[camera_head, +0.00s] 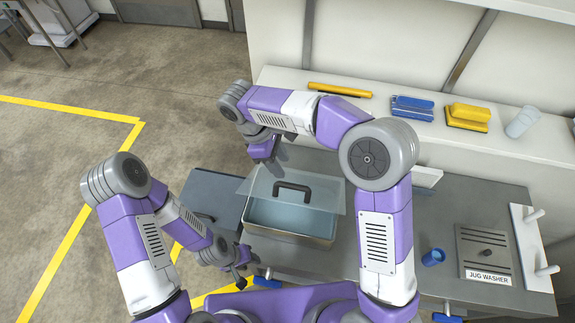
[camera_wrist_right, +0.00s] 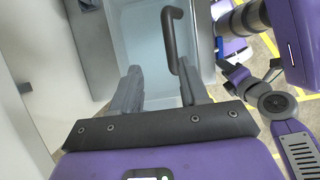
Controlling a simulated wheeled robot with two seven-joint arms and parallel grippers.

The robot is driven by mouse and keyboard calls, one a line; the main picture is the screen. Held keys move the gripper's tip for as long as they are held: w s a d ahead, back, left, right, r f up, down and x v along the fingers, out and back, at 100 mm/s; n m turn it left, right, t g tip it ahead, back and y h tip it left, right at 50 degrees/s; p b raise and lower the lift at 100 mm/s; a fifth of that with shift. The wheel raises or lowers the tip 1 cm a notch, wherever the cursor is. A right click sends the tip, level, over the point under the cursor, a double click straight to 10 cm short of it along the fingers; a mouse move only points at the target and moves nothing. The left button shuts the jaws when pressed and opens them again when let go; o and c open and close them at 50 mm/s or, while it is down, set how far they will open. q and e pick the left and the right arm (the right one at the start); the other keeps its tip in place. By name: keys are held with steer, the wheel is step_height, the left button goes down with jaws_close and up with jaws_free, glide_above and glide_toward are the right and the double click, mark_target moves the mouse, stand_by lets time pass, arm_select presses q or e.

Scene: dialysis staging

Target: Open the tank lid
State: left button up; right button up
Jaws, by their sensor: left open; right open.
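The tank (camera_head: 290,236) is a metal basin with a pale blue inside, set in the grey counter. Its translucent lid (camera_head: 328,190) has a dark bar handle (camera_head: 292,187). The lid sits toward the back of the tank, with the front of the basin uncovered; I cannot tell whether it rests on the rim or is raised. My right gripper (camera_head: 268,158) is open, just behind and left of the handle. In the right wrist view the handle (camera_wrist_right: 170,35) shows close to the right finger of this gripper (camera_wrist_right: 158,75). My left gripper (camera_head: 241,278) is open, low by the counter's front left.
On the back ledge lie a yellow bar (camera_head: 340,90), a blue brush (camera_head: 412,104), a yellow brush (camera_head: 468,115) and a pale cup (camera_head: 522,122). A blue cup (camera_head: 433,257) and a jug washer plate (camera_head: 486,240) are on the right of the counter.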

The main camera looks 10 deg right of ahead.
mark_target(292, 185)
steer(key=s+f, duration=0.1)
steer(key=s+d, duration=0.1)
steer(key=shift+s+f, duration=0.35)
steer(key=shift+s, duration=0.05)
steer(key=f, duration=0.2)
steer(key=d+f, duration=0.1)
steer(key=shift+w+f, duration=0.3)
steer(key=shift+s+d+f, duration=0.1)
steer(key=shift+d+f, duration=0.05)
steer(key=shift+f, duration=0.05)
steer(key=shift+s, duration=0.25)
steer(key=shift+w, duration=0.15)
steer(key=shift+c, duration=0.5)
jaws_close()
